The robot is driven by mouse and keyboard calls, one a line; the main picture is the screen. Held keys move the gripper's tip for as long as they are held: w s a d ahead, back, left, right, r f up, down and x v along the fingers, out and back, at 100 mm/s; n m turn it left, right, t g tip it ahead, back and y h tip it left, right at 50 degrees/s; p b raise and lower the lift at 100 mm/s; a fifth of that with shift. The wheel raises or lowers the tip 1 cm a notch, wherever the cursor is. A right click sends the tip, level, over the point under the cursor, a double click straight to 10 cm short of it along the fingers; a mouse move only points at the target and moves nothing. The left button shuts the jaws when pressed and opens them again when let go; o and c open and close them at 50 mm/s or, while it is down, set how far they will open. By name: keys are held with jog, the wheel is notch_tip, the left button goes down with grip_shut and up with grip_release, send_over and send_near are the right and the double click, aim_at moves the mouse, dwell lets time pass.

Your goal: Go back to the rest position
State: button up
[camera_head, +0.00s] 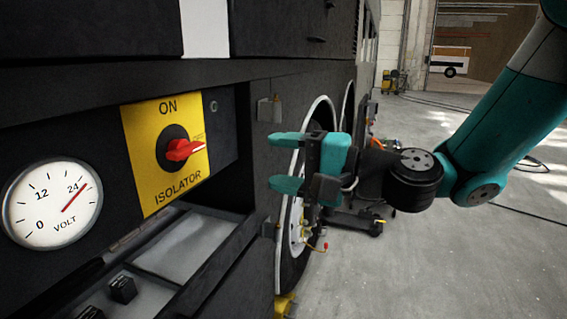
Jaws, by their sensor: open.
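My gripper (274,161) is teal and black. It is open and empty, with its two fingers pointing left. It appears in front of the coach's side, to the right of the isolator panel and apart from the switch. The isolator (166,152) is a yellow plate marked ON and ISOLATOR. Its red handle (184,150) points to the right and slightly up. A round white volt gauge (52,203) is at the left, with its red needle near 24. My gripper hides part of the coach wheel behind it.
The dark coach side (200,75) fills the left. An open compartment (175,250) with small black knobs is below the isolator. A latch bracket (269,109) sticks out right of the panel. Equipment stands by the wheel (290,245). Grey floor (430,270) at right is mostly clear, with cables.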

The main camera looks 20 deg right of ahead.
jog(key=s+a+f+n+g+h+p, duration=0.1)
jog(key=s+a+f+n+g+h, duration=0.15)
jog(key=s+n+g, duration=0.35)
jog(key=s+a+f+n+g+h+p, duration=0.1)
jog(key=s+a+f+n+g+h, duration=0.2)
jog(key=s+n, duration=0.35)
jog(key=s+d+f+n+g+h, duration=0.2)
jog(key=s+d+h, duration=0.2)
jog(key=s+d, duration=0.2)
jog(key=shift+d, duration=0.45)
jog(key=shift+h, duration=0.25)
